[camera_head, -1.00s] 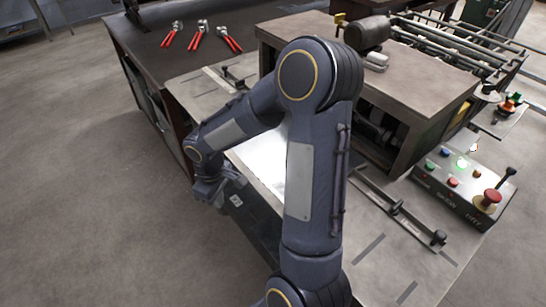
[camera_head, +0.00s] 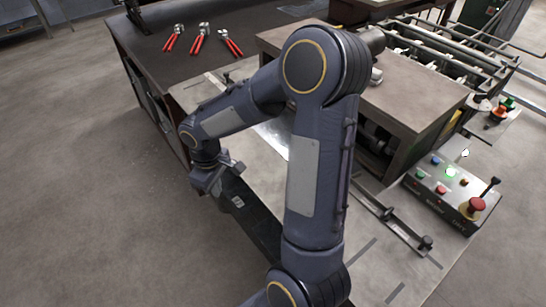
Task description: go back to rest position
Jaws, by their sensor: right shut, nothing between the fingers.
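My right arm rises from the bottom of the head view, bends at a high elbow and reaches down to the left. My right gripper (camera_head: 234,172) is at the end of it, shut and empty, over the front left edge of the machine table (camera_head: 365,258). A dark panel with a small white label (camera_head: 238,202) lies just below the gripper. A shiny metal sheet (camera_head: 273,137) lies on the table, partly hidden behind my arm. My left gripper is not in view.
A control box (camera_head: 450,190) with coloured buttons and a red knob stands at the right. A brown machine housing (camera_head: 420,98) and rollers are behind my arm. Several red-handled tools (camera_head: 200,38) lie on the dark bench (camera_head: 150,50). The floor at left is clear.

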